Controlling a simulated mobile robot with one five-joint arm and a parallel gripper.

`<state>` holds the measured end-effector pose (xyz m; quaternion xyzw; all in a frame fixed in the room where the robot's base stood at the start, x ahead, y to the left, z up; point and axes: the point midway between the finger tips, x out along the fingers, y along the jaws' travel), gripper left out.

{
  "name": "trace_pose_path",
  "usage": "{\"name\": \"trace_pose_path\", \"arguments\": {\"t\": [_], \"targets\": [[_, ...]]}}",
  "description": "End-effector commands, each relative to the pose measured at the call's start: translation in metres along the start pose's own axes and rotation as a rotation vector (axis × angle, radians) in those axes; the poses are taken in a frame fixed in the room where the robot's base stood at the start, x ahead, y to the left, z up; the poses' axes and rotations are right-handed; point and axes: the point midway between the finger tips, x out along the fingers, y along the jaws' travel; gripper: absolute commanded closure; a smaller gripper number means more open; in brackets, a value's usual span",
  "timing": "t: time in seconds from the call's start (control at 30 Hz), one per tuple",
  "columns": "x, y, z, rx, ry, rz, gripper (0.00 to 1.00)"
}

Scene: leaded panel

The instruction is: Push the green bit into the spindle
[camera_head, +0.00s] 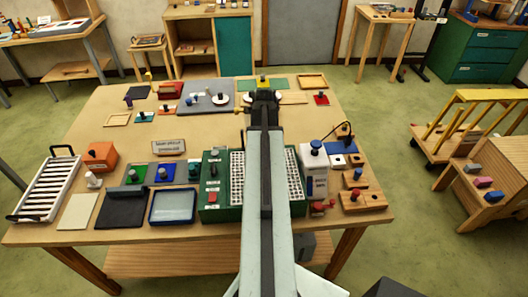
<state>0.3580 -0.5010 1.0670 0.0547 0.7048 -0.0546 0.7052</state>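My arm reaches from the bottom of the picture over the table to its far side. My gripper (264,93) is at the far end, just in front of a flat green plate (279,83) with a small yellow piece (262,78) on it. The gripper is small and dark here, and I cannot tell whether it is open or holds anything. I cannot make out a green bit or a spindle for certain; either may be hidden by the gripper or arm.
The wooden table (105,106) carries a grey board (200,88), a green switch box (222,180), a white canister (314,165), an orange block (100,155), a white rack (48,187) and a blue-rimmed tray (173,205). Bare tabletop shows left of centre.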

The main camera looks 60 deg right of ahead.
Motion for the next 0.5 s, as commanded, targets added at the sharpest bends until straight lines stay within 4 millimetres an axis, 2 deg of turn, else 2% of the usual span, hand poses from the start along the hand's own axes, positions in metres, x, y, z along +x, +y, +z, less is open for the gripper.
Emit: {"name": "trace_pose_path", "arguments": {"t": [0.43,0.47,0.5], "targets": [[0.013,0.0,0.0,0.0,0.0,0.0,1.0],[0.012,0.0,0.0,0.0,0.0,0.0,0.69],[0.011,0.0,0.0,0.0,0.0,0.0,0.58]]}}
